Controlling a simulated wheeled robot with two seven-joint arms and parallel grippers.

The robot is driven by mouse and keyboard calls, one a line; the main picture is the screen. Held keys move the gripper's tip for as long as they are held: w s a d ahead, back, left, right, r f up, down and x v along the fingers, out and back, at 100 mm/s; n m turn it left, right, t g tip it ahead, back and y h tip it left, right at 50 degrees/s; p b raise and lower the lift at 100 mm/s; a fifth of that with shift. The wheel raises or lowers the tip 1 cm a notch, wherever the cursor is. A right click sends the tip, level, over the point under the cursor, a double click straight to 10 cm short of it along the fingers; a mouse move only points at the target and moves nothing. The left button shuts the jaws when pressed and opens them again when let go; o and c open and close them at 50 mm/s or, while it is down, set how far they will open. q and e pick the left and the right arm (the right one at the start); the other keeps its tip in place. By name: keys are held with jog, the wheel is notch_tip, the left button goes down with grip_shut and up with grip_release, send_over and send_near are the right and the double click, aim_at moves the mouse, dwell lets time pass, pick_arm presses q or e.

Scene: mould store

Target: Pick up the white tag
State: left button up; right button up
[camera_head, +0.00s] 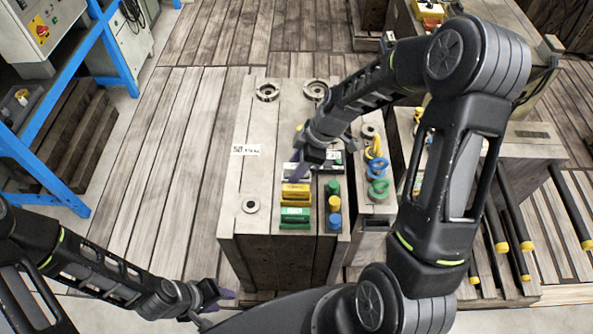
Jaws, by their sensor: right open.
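The white tag (290,171) appears to be the pale piece at the far end of a short row on top of a grey mould block (262,190). A yellow piece (295,196) and a green piece (295,218) stand nearer in that row. My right gripper (306,168) is open, right over the pale piece, and covers part of it. Whether its fingers touch the piece cannot be told. My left gripper (217,300) is low beside the block's near left corner, away from the row. Its finger gap is unclear.
Small green, yellow and blue knobs (333,204) stand just right of the row. Coloured rings (378,178) sit on the neighbouring block. A printed white label (246,150) lies flat on the block's left side. A blue frame (62,88) stands left; the plank floor between is clear.

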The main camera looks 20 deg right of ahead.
dwell(0.4)
grip_shut()
dwell(0.4)
